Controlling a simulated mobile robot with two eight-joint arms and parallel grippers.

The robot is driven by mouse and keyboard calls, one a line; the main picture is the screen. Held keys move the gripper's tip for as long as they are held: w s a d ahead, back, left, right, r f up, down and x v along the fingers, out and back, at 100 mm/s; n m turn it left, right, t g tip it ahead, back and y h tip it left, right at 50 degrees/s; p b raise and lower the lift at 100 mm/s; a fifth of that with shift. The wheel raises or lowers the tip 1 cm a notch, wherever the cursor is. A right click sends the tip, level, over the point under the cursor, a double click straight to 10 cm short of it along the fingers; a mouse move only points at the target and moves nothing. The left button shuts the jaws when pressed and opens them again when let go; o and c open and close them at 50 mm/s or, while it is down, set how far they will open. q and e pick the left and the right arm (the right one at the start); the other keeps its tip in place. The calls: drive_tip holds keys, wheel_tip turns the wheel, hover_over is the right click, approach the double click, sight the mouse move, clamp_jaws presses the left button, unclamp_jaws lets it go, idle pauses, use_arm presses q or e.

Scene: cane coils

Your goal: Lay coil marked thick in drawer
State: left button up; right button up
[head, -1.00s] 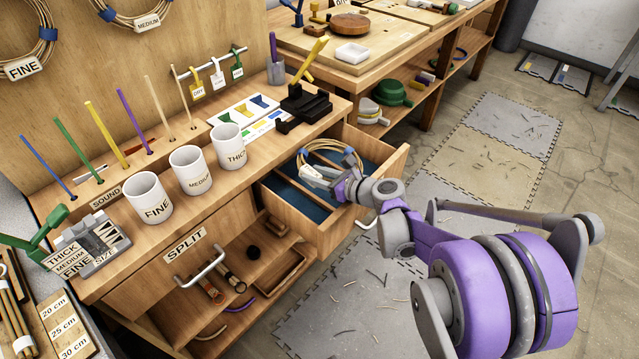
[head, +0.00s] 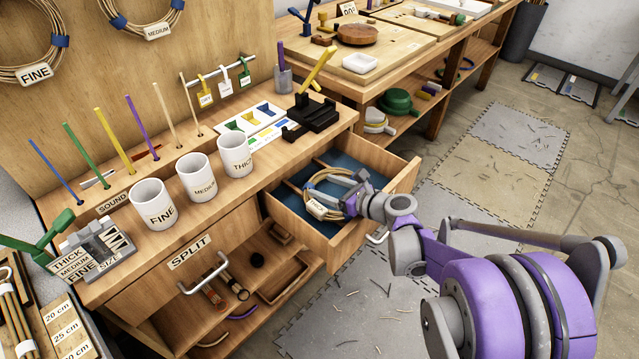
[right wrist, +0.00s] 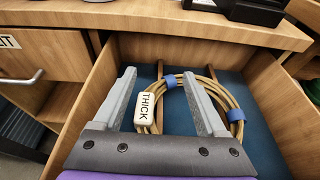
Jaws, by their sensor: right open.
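The cane coil marked THICK (head: 323,194) lies in the open, blue-lined drawer (head: 384,164). In the right wrist view, the coil (right wrist: 206,84) shows its white THICK tag (right wrist: 149,106) and blue ties, and lies across a wooden divider. My right gripper (head: 352,180) is over the drawer, at the coil. In the right wrist view, the right gripper (right wrist: 168,90) is open, its grey fingers apart with part of the coil and the tag seen between them. The right finger hides part of the coil. My left gripper is not in view.
Coils marked FINE (head: 32,44) and MEDIUM (head: 148,16) hang on the back board. Three white cups (head: 194,178) and a black tool (head: 309,118) stand on the bench above the drawer. Open shelves with tools lie below. Free floor is at the right.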

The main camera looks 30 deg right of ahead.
drive_tip(key=shift+g, duration=0.4)
drive_tip(key=s+p, duration=0.1)
drive_tip(key=s, duration=0.1)
drive_tip(key=s+d+p, duration=0.1)
drive_tip(key=s, duration=0.1)
drive_tip(key=shift+s+d+f, duration=0.15)
drive_tip(key=shift+f, duration=0.05)
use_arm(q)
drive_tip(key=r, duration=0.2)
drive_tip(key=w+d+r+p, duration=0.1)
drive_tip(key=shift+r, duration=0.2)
use_arm(e)
drive_tip(key=shift+t, duration=0.4)
drive_tip(key=s+r, duration=0.1)
drive_tip(key=s+d+r, duration=0.2)
drive_tip(key=shift+s+r, duration=0.3)
drive_tip(key=shift+r, duration=0.05)
drive_tip(key=shift+w+a, duration=0.1)
drive_tip(key=shift+a, duration=0.05)
